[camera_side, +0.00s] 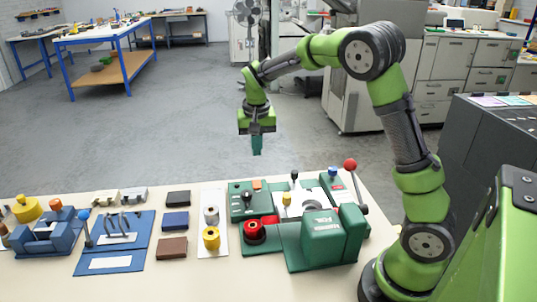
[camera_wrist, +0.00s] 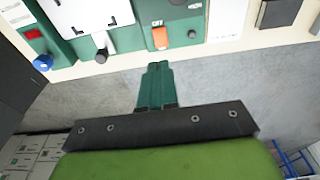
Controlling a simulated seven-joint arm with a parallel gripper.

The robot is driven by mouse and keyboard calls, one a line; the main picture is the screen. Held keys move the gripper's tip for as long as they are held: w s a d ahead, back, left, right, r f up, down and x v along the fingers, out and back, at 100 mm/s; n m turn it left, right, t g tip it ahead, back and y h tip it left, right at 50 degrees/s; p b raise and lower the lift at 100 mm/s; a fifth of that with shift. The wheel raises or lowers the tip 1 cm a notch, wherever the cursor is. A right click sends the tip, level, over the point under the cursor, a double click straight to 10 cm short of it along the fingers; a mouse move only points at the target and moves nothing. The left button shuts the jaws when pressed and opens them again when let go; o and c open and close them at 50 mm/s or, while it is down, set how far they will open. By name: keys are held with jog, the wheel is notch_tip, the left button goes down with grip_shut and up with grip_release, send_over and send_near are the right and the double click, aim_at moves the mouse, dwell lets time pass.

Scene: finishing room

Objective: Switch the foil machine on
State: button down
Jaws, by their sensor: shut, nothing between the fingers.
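The green foil machine (camera_side: 320,237) stands on the table at the right, with a red-ball lever (camera_side: 350,165) on its right side. Its rear panel carries an orange switch (camera_side: 257,184), which also shows in the wrist view (camera_wrist: 160,38) beside a small label that appears to read OFF. A black knob (camera_wrist: 194,33) sits near the switch. My gripper (camera_side: 256,152) is shut and empty, pointing down, above and behind the machine. In the wrist view its fingertips (camera_wrist: 157,65) appear over the floor just beyond the table edge, apart from the switch.
A blue knob (camera_side: 332,172) and a black-topped lever (camera_side: 294,175) rise from the panel right of the switch. Foil rolls (camera_side: 211,239), dark blocks (camera_side: 175,220) and a blue press (camera_side: 48,235) stand to the left. Open floor (camera_side: 180,130) lies behind the table.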

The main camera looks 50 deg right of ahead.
aim_at(256, 181)
jog(key=shift+s+a+r, duration=0.1)
jog(key=shift+s+r, duration=0.05)
jog(key=shift+r, duration=1.25)
jog(key=shift+w+d, duration=0.5)
jog(key=shift+w, duration=0.1)
jog(key=f, duration=0.9)
jog(key=w+d+f, duration=0.1)
jog(key=f, duration=0.3)
jog(key=shift+d+f, duration=0.1)
jog(key=shift+f, duration=0.3)
